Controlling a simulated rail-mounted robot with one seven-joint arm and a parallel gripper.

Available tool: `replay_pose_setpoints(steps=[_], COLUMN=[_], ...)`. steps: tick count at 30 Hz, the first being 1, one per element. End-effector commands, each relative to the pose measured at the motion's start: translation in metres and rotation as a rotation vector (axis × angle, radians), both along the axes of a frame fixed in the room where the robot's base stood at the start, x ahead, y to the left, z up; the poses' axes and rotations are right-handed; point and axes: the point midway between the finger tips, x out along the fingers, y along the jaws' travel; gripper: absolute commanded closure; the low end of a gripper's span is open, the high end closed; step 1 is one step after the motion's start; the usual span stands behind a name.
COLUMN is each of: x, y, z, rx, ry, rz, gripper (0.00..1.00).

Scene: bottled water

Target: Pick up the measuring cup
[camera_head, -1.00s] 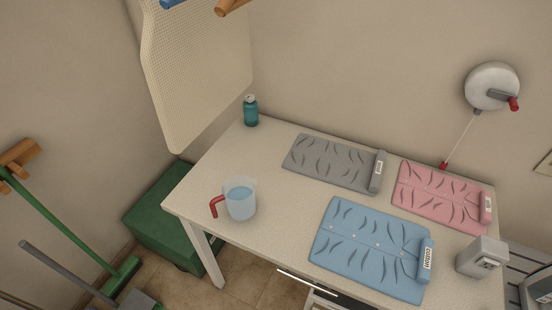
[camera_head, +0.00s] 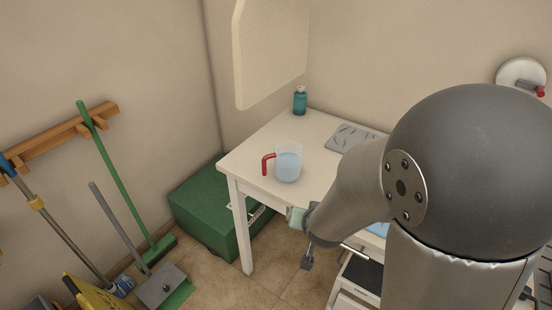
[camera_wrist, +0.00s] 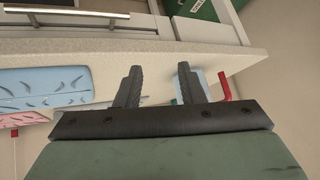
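The measuring cup (camera_head: 288,166) is clear, holds pale blue water and has a red handle on its left. It stands upright near the front left corner of the white table (camera_head: 318,137). In the wrist view, its red handle (camera_wrist: 225,87) and part of its body show beyond the right finger, which partly hides it. My gripper (camera_wrist: 157,70) is open, with nothing between its two dark fingers. In the head view it is small and low by the table's front edge, apart from the cup.
A teal bottle (camera_head: 300,102) stands at the table's back left corner. A grey folded shirt (camera_head: 352,138) lies to the cup's right; a blue one (camera_wrist: 45,88) shows in the wrist view. A green box (camera_head: 205,215) is on the floor left of the table.

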Motion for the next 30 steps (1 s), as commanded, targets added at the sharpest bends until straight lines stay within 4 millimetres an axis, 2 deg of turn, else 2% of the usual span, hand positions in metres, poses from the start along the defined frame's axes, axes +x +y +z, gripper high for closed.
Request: replay_pose_setpoints(steps=[1,3,5,8,12,15,18,20,23,30], x=[0.012,0.03,0.04,0.049,0.049,0.047,0.053,0.062,0.083,0.135], y=[0.01,0.02,0.029,0.047,0.07,0.08,0.085,0.087,0.09,0.098], z=[-0.033,-0.048,-0.055,-0.055,-0.046,-0.04,-0.038,-0.039,-0.033,-0.032], rx=[-0.025,-0.053,-0.076,-0.105,-0.121,-0.122,-0.119,-0.118,-0.124,-0.123], ry=[-0.079,-0.229,-0.357,-0.558,-0.762,-0.841,-0.873,-0.879,-0.875,-0.872], rz=[0.001,-0.001,0.013,0.063,0.141,0.176,0.189,0.188,0.19,0.191], gripper=[0.65,0.65,0.65,0.65,0.65,0.65,0.65,0.65,0.65,0.65])
